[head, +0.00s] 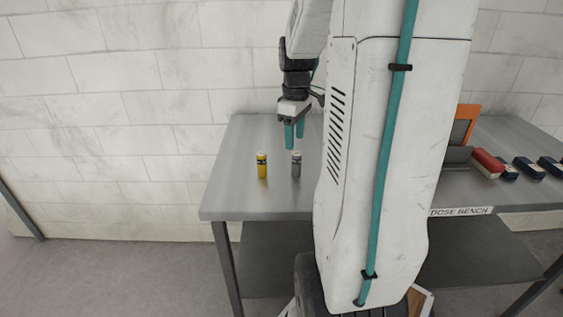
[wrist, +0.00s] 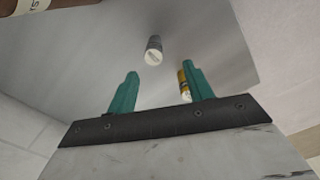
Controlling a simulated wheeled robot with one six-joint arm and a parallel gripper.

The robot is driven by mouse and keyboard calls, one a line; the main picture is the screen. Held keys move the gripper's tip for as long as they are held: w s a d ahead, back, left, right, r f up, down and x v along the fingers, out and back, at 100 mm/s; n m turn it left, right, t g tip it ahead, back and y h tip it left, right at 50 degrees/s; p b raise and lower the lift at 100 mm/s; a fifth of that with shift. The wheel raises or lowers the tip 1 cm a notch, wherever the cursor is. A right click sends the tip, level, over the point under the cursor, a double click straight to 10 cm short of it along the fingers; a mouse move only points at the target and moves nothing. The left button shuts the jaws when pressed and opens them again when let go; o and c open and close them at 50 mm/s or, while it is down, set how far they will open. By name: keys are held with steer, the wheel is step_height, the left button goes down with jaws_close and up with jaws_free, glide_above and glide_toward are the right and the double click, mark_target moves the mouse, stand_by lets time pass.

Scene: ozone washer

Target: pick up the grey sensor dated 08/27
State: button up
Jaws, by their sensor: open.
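A grey cylindrical sensor (head: 296,165) stands upright on the bench's left part. A yellow sensor (head: 262,165) stands upright to its left, a short gap apart. My gripper (head: 294,135) hangs over the bench with its teal fingers pointing down, above the grey sensor in the picture. In the wrist view the open fingers (wrist: 160,88) are empty. The grey sensor (wrist: 153,50) shows beyond the fingertips, between them in the picture. The yellow sensor (wrist: 184,84) is partly hidden by the right finger. I cannot read a date on either sensor.
The steel bench (head: 235,200) has bare room around the two sensors. An orange-framed item (head: 464,126), a red object (head: 487,163) and dark blue items (head: 528,167) are on its right part. A tiled wall (head: 120,120) stands behind. My arm hides the bench's middle.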

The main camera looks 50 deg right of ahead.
mark_target(297, 153)
steer(key=f, duration=0.5)
steer(key=d+f, duration=0.1)
steer(key=f, duration=0.2)
steer(key=c, duration=1.1)
